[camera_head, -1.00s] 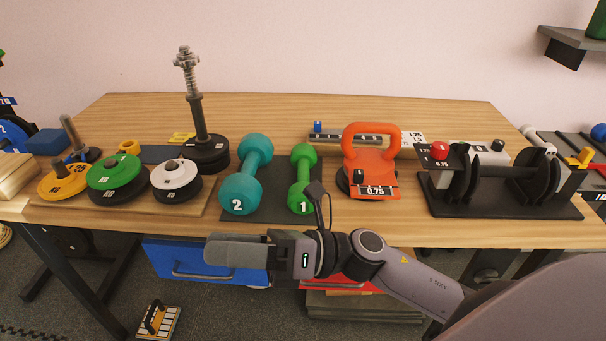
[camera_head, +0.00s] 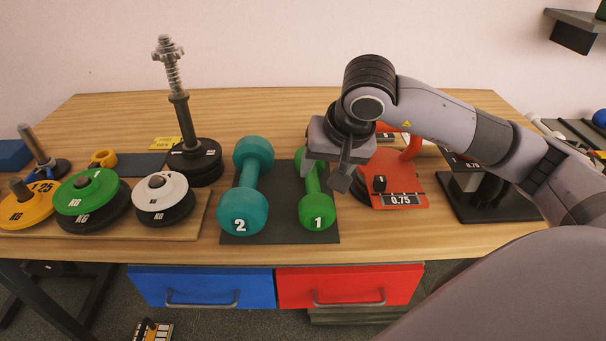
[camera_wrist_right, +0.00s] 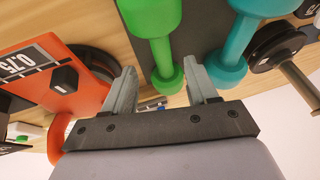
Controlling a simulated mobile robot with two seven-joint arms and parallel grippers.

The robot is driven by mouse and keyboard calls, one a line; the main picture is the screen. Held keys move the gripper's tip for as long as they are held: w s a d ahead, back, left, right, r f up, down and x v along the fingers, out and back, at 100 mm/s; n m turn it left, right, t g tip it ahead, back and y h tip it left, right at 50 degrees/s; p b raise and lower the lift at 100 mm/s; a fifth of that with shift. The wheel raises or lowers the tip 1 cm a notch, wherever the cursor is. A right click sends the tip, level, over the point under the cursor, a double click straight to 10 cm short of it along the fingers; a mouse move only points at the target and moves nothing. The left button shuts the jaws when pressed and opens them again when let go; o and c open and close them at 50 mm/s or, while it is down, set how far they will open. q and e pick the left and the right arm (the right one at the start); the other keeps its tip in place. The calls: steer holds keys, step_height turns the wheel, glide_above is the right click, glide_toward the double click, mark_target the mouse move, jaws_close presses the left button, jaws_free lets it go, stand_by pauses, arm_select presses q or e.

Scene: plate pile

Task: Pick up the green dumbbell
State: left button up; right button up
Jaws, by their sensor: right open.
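The green dumbbell (camera_head: 317,209), marked 1, lies on a dark mat (camera_head: 282,231) on the table, its length running away from me. Its far end is partly hidden behind my right gripper (camera_head: 325,178). My right gripper is open and empty, above the dumbbell's handle and far half. In the right wrist view the green dumbbell (camera_wrist_right: 155,35) shows just beyond the two open fingers (camera_wrist_right: 165,88), in line with the gap between them. I cannot tell whether they touch it. My left gripper is not in view.
A teal dumbbell (camera_head: 243,210), marked 2, lies close on the left. An orange kettlebell-like weight (camera_head: 405,190) stands close on the right, partly behind my arm. Weight plates (camera_head: 163,195) and a tall post (camera_head: 178,105) are further left.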

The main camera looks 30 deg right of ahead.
mark_target(314, 180)
steer(key=x, duration=0.7)
steer(key=shift+w+d+r+p, duration=0.1)
steer(key=shift+w+r+p, duration=0.05)
steer(key=shift+w+p, duration=0.2)
jaws_close()
stand_by(1.0)
steer(key=shift+r, duration=0.15)
